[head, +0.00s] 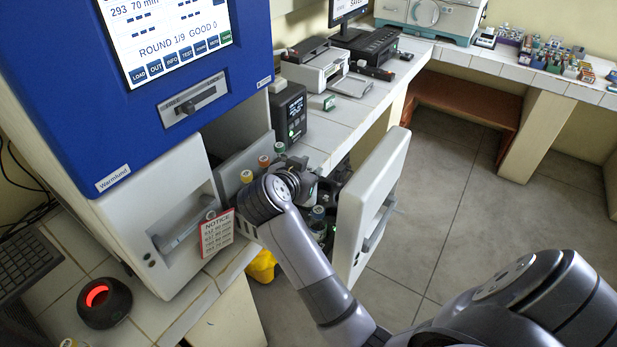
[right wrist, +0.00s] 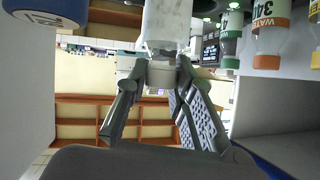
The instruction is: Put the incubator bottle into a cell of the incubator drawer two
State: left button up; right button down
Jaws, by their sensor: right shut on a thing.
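My right gripper (head: 312,184) is over the open incubator drawer, whose pale front panel (head: 372,205) stands out to the right. In the right wrist view my right gripper (right wrist: 160,72) is shut on a white bottle (right wrist: 168,22) near its narrow end. My arm mostly hides this bottle in the head view. Bottles with orange (head: 246,177), yellow (head: 264,162) and green-banded tops stand in a row along the drawer's far side. A blue-topped bottle (head: 317,213) is nearer the front panel. The drawer cells are largely hidden. My left gripper is not in view.
A closed drawer front (head: 172,225) with a handle and a red notice (head: 216,233) is at left, under the blue incubator housing (head: 190,95). A black device (head: 289,115) and printer (head: 325,68) stand on the counter behind. Open floor lies right of the drawer.

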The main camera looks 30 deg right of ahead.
jog(key=shift+d+f, duration=0.1)
jog(key=shift+f, duration=1.25)
jog(key=shift+f, duration=0.15)
jog(key=c, duration=1.4)
grip_release()
